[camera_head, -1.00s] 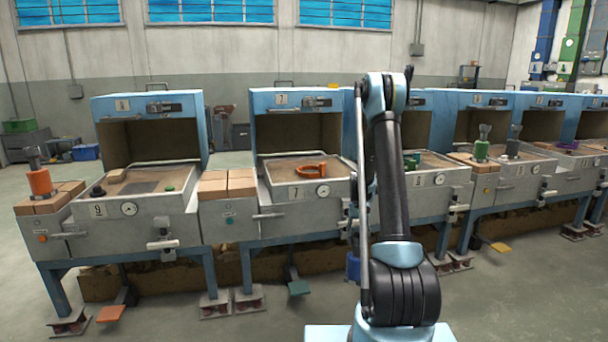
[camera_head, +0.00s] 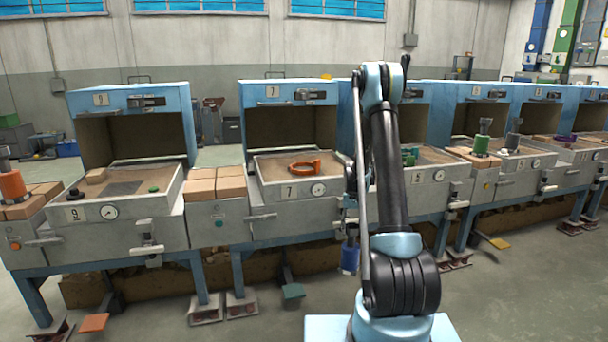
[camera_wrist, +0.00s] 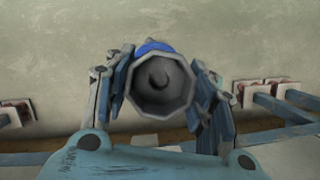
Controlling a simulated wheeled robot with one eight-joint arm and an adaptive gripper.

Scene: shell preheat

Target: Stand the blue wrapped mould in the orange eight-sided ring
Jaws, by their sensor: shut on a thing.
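The orange eight-sided ring (camera_head: 304,171) lies on the sandy bed of the oven marked 7, left of my arm in the head view. My gripper (camera_wrist: 160,88) is shut on the blue wrapped mould (camera_wrist: 155,47). In the wrist view the mould's grey eight-sided end with a dark round middle faces the camera, and a little blue shows at its top edge. In the head view the blue part of the mould (camera_head: 350,259) hangs low in front of the ovens, below the ring's height and apart from it. My arm partly covers the gripper there.
The oven 7 tray (camera_head: 280,191) has a raised rim, with a gauge and handles on its front. Bricks (camera_head: 215,182) lie to its left, beside oven 9 (camera_head: 125,205). Other ovens stand in a row to the right. Open floor lies in front.

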